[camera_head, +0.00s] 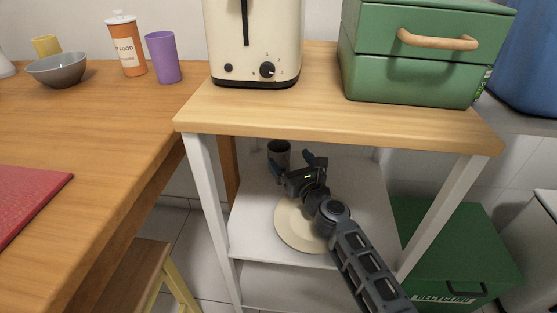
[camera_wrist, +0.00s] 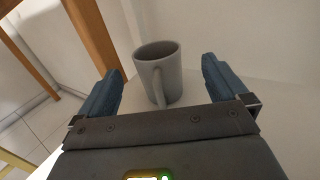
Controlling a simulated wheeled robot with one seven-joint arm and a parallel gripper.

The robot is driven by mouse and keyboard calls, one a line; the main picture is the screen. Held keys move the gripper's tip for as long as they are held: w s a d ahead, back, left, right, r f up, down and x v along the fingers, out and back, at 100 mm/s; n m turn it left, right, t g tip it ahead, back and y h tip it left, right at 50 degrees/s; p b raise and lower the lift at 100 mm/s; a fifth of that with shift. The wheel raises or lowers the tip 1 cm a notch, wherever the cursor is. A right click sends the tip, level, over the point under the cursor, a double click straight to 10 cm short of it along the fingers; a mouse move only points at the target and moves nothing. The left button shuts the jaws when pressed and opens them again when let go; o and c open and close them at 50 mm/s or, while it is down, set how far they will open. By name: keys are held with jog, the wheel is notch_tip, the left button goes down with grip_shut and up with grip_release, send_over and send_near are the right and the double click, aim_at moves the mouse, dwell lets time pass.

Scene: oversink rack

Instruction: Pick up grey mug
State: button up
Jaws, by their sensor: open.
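The grey mug (camera_wrist: 172,78) stands upright on the white lower shelf (camera_head: 262,213), its handle turned toward my gripper in the wrist view. In the wrist view my gripper (camera_wrist: 159,88) has one blue finger on each side of the mug, with gaps to both. The mug is empty inside as far as its opening shows.
A cream plate (camera_head: 290,228) lies on the same shelf under my arm. The wooden top (camera_head: 310,118) overhangs the shelf, and a white leg (camera_head: 208,195) stands at the left. A toaster (camera_head: 252,40) and green box (camera_head: 415,75) stand on top.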

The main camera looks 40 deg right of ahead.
aim_at(284, 155)
jog(key=shift+a+b+x, duration=0.15)
jog(key=shift+b+x, duration=0.05)
jog(key=shift+x, duration=1.15)
jog(key=shift+a+b+x, duration=0.15)
jog(key=shift+x, duration=1.25)
jog(key=shift+w+f, duration=0.1)
jog(key=shift+f, duration=0.05)
jog(key=c, duration=1.2)
